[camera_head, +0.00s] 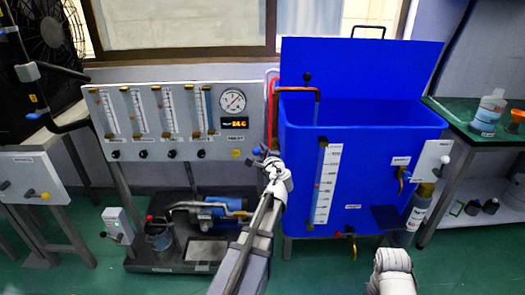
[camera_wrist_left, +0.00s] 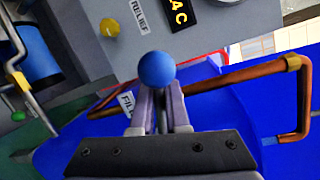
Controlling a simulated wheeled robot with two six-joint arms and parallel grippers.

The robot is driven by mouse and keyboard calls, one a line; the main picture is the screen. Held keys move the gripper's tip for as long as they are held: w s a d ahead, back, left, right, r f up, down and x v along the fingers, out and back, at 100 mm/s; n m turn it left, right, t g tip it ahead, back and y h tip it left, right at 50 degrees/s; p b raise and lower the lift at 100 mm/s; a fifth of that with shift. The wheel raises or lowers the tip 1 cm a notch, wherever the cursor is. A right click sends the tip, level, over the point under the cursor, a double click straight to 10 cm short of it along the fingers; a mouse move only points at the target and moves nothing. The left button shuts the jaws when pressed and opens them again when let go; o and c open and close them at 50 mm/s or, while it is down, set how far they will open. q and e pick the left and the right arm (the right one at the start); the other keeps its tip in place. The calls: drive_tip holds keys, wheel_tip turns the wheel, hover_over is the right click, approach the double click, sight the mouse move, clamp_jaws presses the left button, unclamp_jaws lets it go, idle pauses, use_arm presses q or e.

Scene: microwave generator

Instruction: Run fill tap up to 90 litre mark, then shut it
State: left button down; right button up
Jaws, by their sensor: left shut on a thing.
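The blue tank (camera_head: 375,190) stands right of centre in the head view. A sight tube with a white litre scale (camera_head: 325,185) runs down its front; its figures and water level are too small to read surely. The copper fill pipe (camera_head: 317,105) bends over the tank's left rim and also shows in the left wrist view (camera_wrist_left: 235,78). My left gripper (camera_head: 268,162) is at the tank's left edge. In the left wrist view its fingers (camera_wrist_left: 160,105) are shut on the blue ball knob of the fill tap (camera_wrist_left: 157,69), beside a FILL label. My right gripper is out of view.
A grey panel (camera_head: 225,145) with several flow tubes, a round gauge (camera_head: 232,100) and a yellow RELIEF knob (camera_wrist_left: 110,27) stands left of the tank. A brass tap (camera_head: 402,178) is on the tank's right front. A green bench (camera_head: 470,112) with bottles is at right.

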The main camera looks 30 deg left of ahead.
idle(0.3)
use_arm(q)
drive_tip(key=n, duration=0.1)
drive_tip(key=f+n+h, duration=0.1)
drive_tip(key=n, duration=0.1)
drive_tip(key=shift+f, duration=0.3)
drive_tip(key=c, duration=0.9)
unclamp_jaws()
drive_tip(key=p+v, duration=0.1)
drive_tip(key=v, duration=0.7)
